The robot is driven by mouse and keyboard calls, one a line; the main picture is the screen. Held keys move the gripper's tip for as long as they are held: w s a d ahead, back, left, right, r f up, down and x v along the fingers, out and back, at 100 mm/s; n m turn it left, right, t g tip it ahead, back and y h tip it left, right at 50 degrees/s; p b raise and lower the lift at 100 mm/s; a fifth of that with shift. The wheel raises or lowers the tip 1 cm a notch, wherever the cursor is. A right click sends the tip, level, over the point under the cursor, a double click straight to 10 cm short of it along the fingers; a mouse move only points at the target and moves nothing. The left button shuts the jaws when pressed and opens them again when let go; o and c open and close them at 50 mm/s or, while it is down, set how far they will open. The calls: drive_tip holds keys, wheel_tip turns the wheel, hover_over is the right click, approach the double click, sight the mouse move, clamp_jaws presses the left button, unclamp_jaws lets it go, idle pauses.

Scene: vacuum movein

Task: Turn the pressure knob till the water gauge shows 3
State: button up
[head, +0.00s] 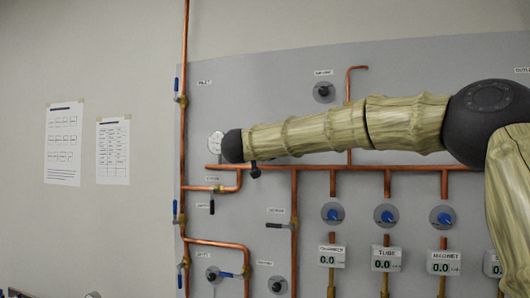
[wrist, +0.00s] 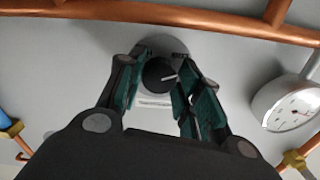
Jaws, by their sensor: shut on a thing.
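The black pressure knob (wrist: 158,74) with a white pointer line sits on a round grey plate on the wall panel in the wrist view. My gripper (wrist: 160,90) has its green-padded fingers on both sides of the knob and is shut on it. In the head view the gauge (head: 215,143) shows at the left of my dark wrist, which hides the knob and my fingers.
Copper pipes (head: 294,222) run across the grey panel (head: 420,90) around my arm. Below the arm are several blue knobs (head: 332,214), digital displays (head: 331,257) and lever valves (head: 281,225). Two paper sheets (head: 113,152) hang on the bare wall at left.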

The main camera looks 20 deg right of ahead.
drive_tip(key=shift+r+m+b, duration=0.15)
drive_tip(key=shift+m+b, duration=7.5)
drive_tip(key=shift+m, duration=3.65)
drive_tip(key=shift+r, duration=0.2)
drive_tip(key=o, duration=1)
drive_tip(key=shift+w+f, duration=0.1)
drive_tip(key=shift+a, duration=0.1)
drive_tip(key=v, duration=1.2)
